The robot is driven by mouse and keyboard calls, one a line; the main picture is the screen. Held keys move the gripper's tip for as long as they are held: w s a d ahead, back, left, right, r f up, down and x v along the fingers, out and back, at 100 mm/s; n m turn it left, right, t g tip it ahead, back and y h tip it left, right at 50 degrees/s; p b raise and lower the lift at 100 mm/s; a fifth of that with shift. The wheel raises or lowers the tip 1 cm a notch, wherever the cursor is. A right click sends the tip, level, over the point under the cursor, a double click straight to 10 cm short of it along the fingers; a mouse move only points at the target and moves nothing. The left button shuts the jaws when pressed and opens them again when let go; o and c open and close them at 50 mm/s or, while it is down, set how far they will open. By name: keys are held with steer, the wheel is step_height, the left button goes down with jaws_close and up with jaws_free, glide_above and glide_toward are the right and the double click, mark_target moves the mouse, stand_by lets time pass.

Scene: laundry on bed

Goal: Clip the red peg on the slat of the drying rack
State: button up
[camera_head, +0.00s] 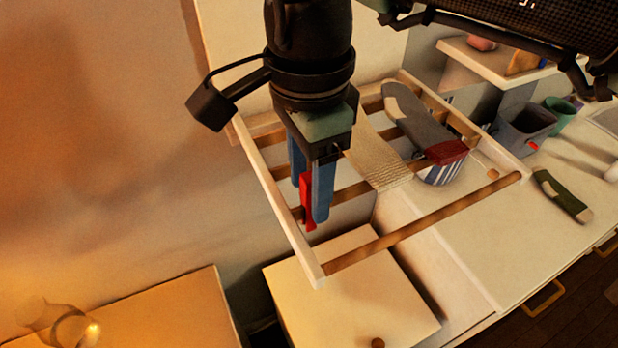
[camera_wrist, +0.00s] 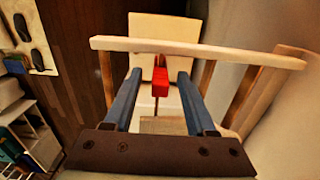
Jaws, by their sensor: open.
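The red peg (camera_head: 307,205) is upright between the two blue fingers of my gripper (camera_head: 312,200), at the left part of the drying rack (camera_head: 299,248). A wooden slat (camera_head: 350,191) runs to the peg's spot, and the peg appears to sit on it; its grip on the slat is hidden. In the wrist view the peg (camera_wrist: 160,82) stands between the fingertips (camera_wrist: 159,75), with a gap on each side. My gripper is open around it. The rack's pale side rail (camera_wrist: 200,48) crosses just beyond the fingertips.
A dark green sock (camera_head: 562,196) lies on the white counter at right, near a grey bin (camera_head: 524,125). A pale cabinet (camera_head: 350,300) stands below the rack.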

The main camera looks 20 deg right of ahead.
step_height(320, 180, up, 13)
steer(key=p, duration=0.9)
steer(key=shift+f, duration=0.1)
